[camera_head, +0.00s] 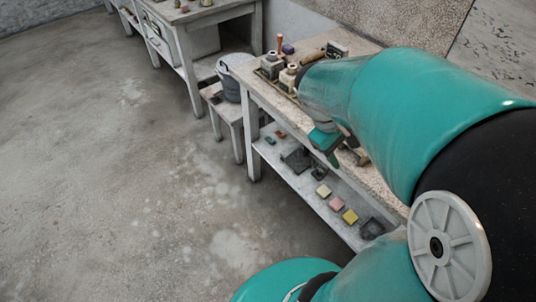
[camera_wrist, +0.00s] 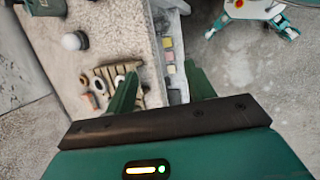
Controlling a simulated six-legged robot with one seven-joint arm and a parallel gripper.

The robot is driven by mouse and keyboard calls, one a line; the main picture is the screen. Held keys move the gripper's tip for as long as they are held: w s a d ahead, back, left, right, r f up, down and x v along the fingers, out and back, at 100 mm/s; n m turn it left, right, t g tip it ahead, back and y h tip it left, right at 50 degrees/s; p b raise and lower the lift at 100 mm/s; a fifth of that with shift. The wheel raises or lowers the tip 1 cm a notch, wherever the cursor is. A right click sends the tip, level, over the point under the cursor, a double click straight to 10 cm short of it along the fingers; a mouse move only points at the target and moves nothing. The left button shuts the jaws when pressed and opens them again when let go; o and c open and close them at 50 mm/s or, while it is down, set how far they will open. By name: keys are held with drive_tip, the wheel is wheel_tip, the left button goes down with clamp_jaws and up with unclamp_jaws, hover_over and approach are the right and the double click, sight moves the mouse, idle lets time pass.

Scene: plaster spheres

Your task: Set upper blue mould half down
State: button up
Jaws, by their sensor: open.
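My gripper (camera_wrist: 162,82) is open, with its two green fingers wide apart in the wrist view. No mould half shows between the fingers. In the head view my gripper (camera_head: 330,150) hangs by the front edge of the workbench (camera_head: 262,92), partly hidden by my arm. I cannot make out the upper blue mould half for certain. A small bluish-purple item (camera_head: 288,48) sits at the far end of the bench. In the wrist view a slatted tan piece (camera_wrist: 105,74) with pale rings lies on the bench beside the left finger.
A white ball (camera_wrist: 72,41) sits on the bench. Small blocks, including a yellow one (camera_head: 350,216) and a pink one (camera_head: 337,204), lie on the lower shelf (camera_head: 300,184). A grey bucket (camera_head: 232,78) stands on a stool (camera_head: 226,112). The floor at left is clear.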

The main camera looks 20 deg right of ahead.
drive_tip(key=a+r+m+t+y, duration=0.1)
drive_tip(key=a+r+t, duration=0.3)
drive_tip(key=a, duration=0.6)
drive_tip(key=a+r+m+t+y, duration=0.1)
drive_tip(key=a+r+t+y, duration=0.2)
drive_tip(key=a, duration=0.7)
drive_tip(key=shift+s+a+r+t+y, duration=0.15)
drive_tip(key=shift+r+t+y, duration=0.25)
drive_tip(key=shift+r, duration=0.15)
